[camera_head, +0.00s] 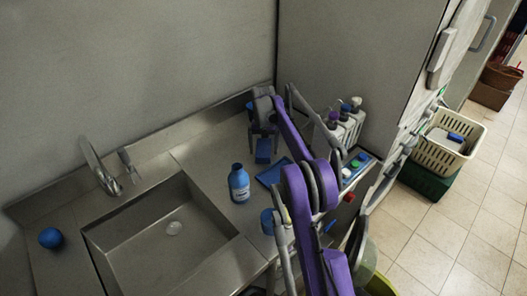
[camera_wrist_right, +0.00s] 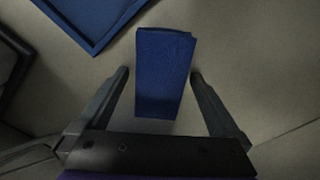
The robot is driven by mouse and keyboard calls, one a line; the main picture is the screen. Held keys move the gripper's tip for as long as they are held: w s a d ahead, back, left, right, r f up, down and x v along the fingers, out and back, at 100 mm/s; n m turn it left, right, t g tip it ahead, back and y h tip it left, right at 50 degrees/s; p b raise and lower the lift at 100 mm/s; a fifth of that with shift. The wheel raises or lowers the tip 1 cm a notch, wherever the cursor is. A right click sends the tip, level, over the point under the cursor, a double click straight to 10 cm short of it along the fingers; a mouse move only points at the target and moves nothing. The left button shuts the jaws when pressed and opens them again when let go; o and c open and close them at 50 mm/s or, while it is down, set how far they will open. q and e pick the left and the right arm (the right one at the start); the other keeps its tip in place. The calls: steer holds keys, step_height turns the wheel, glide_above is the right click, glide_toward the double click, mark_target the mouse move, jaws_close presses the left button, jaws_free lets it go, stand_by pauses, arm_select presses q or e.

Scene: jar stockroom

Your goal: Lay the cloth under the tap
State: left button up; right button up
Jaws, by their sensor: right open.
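The blue cloth (camera_head: 263,151) looks like a small folded block on the steel counter, right of the sink. In the right wrist view the cloth (camera_wrist_right: 163,75) lies between the two fingers, with a gap on each side. My right gripper (camera_head: 263,137) is open just above and behind it, and no contact shows. The tap (camera_head: 98,168) stands at the back left edge of the sink (camera_head: 200,262), its spout over the basin. The basin holds only a pale drain. My left gripper is not in view.
A blue bottle (camera_head: 239,184) stands between the sink and a blue tray (camera_head: 272,172), which lies near the cloth. A blue ball (camera_head: 51,238) sits left of the sink. A white caddy of bottles (camera_head: 346,128) stands at the counter's right end.

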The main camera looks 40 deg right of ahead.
steer(key=shift+c, duration=0.2)
steer(key=c, duration=1.4)
